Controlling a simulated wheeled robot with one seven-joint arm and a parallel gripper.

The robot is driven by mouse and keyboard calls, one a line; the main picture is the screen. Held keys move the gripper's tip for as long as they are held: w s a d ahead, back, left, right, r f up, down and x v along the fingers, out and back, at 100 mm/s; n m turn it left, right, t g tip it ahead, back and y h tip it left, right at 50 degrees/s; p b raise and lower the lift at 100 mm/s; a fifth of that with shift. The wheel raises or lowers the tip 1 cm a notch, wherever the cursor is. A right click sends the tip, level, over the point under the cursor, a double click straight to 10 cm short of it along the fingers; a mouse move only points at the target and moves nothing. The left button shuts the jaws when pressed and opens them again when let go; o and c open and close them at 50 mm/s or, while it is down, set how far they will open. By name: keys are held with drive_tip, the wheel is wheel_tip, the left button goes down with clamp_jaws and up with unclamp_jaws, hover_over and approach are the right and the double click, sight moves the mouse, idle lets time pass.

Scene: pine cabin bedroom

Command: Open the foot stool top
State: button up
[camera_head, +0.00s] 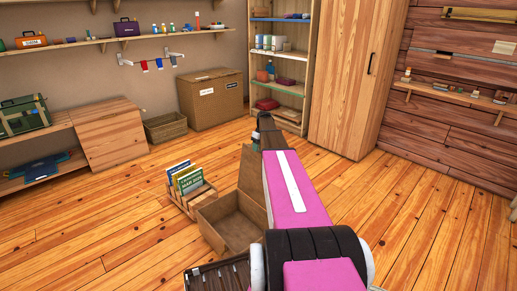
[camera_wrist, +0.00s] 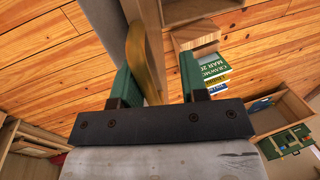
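The foot stool appears to be the low brown box (camera_head: 212,233) on the floor, left of my pink arm in the head view. Its top (camera_head: 252,170) stands raised, roughly upright, at the far right side, and the inside looks empty. My arm hides part of the box and top. My gripper (camera_head: 263,128) is near the upper edge of the top. In the wrist view my gripper (camera_wrist: 158,80) has its green fingers apart. A curved tan piece (camera_wrist: 136,45) and a brown panel lie between them, closer to the left finger; firm contact cannot be told.
A small crate with books (camera_head: 187,180) stands left of the stool; the books also show in the wrist view (camera_wrist: 212,68). A tall wardrobe (camera_head: 350,80) and open shelf (camera_head: 285,95) stand behind. A dark slatted thing (camera_head: 215,276) is in front. Floor at right is clear.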

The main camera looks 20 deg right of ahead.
drive_tip(key=shift+r, duration=0.1)
drive_tip(key=s+v, duration=0.1)
drive_tip(key=v, duration=0.9)
drive_tip(key=shift+w+r, duration=0.35)
drive_tip(key=shift+w, duration=0.1)
drive_tip(key=shift+d, duration=0.1)
drive_tip(key=s+a+f+m, duration=0.1)
drive_tip(key=s+a+f, duration=0.3)
drive_tip(key=s+a, duration=0.5)
drive_tip(key=s+a+f+m+h, duration=0.1)
drive_tip(key=s+a+f, duration=0.3)
drive_tip(key=s+a, duration=0.5)
drive_tip(key=s+a+f+m+t+h, duration=0.1)
drive_tip(key=s+a+f, duration=0.4)
drive_tip(key=s, duration=1.5)
drive_tip(key=a+m, duration=0.1)
drive_tip(key=a, duration=0.4)
drive_tip(key=shift+s+f, duration=0.1)
